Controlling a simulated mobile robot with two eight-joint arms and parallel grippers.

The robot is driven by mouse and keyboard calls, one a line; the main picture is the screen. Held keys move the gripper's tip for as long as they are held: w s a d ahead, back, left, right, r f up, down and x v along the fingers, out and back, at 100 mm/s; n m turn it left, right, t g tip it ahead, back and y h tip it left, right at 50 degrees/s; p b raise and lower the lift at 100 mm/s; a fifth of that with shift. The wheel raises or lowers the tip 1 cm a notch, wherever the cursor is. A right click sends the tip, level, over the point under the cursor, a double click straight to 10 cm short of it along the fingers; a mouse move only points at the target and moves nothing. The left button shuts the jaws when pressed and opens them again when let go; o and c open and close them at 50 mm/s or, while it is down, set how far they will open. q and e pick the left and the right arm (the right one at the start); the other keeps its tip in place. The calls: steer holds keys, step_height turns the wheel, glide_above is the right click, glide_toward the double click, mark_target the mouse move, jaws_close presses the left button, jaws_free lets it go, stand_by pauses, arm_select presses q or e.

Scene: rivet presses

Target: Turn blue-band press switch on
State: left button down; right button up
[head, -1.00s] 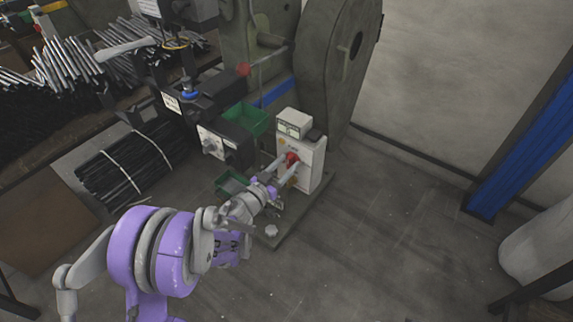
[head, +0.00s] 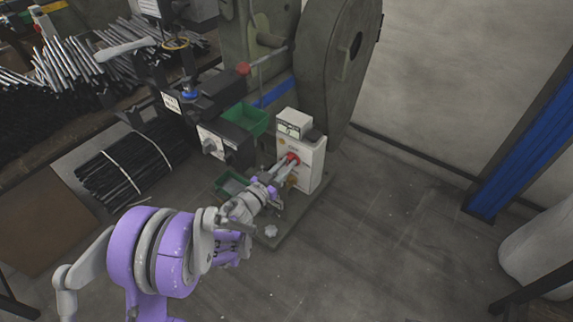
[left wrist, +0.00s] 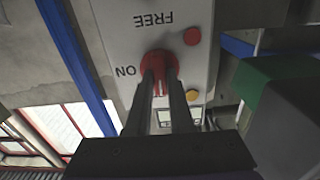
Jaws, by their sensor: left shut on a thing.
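The press switch is a red round knob (head: 293,158) on the front of a white control box (head: 312,165). In the left wrist view the knob (left wrist: 158,66) sits on the light panel (left wrist: 118,38), with the upside-down words "FREE" above it and "ON" to its left. My left gripper (head: 286,165) reaches the box from the lower left. Its two fingers (left wrist: 161,88) are shut on the red knob from both sides. The fingers hide part of the knob, and I cannot tell which mark it points to. A blue band (head: 275,95) crosses the press behind the box. My right gripper is not in view.
A red button (left wrist: 193,36) and a yellow button (left wrist: 193,96) sit close to the knob. Green bins (head: 246,117) and a grey switch box (head: 222,148) stand left of the control box. Bundled black rods (head: 125,170) lie farther left.

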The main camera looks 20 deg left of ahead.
arm_select(q)
steer(key=shift+s+d+f+m+b, duration=0.15)
steer(key=shift+m+b, duration=0.3)
steer(key=shift+m, duration=4)
steer(key=shift+w+d+f+m+b, duration=0.1)
steer(key=shift+m+b, duration=0.35)
steer(key=shift+m, duration=4)
steer(key=c, duration=0.8)
jaws_free()
steer(key=v, duration=1.1)
steer(key=shift+p, duration=0.4)
